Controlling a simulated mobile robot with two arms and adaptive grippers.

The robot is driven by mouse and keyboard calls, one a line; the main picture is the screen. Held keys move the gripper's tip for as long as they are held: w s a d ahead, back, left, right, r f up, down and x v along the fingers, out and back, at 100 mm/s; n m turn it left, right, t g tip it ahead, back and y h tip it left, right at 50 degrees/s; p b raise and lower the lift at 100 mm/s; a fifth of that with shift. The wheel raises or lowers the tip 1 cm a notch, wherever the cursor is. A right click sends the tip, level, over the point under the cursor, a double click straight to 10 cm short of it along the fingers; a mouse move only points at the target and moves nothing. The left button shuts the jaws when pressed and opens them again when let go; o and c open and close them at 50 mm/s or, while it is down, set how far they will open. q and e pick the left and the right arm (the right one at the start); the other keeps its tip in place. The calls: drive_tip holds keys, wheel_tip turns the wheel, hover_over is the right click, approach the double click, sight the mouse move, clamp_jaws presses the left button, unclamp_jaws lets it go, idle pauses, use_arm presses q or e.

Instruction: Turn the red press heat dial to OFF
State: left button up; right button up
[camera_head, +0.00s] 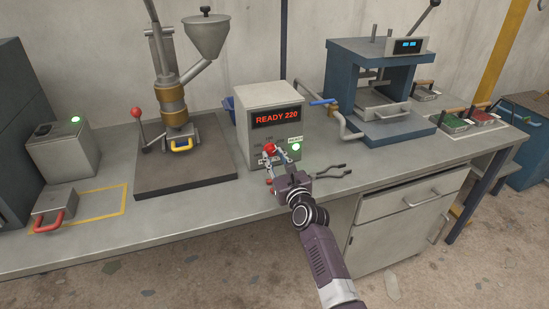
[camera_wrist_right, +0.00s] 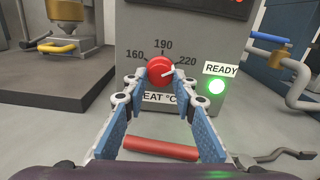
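The red heat dial (camera_wrist_right: 161,71) is on the front of a grey control box (camera_head: 240,110). Its white pointer aims toward the 220 mark on the right; 160 and 190 are also printed around it. In the head view the dial (camera_head: 270,148) is partly behind my right gripper (camera_head: 279,157). My right gripper also shows in the wrist view (camera_wrist_right: 162,84), open, with its blue-padded fingers on either side of the dial's lower part. I cannot tell whether they touch it. The box's display (camera_head: 276,117) reads READY 220. My left gripper is not in view.
A green READY lamp (camera_wrist_right: 216,86) glows right of the dial. A red bar (camera_wrist_right: 160,149) lies on the bench below the fingers. A hopper press (camera_head: 180,100) stands left, a blue-framed press (camera_head: 370,75) right. A dark tong-like tool (camera_head: 330,170) lies beside the gripper.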

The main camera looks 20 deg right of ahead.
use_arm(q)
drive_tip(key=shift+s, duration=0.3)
use_arm(e)
drive_tip(key=c, duration=0.4)
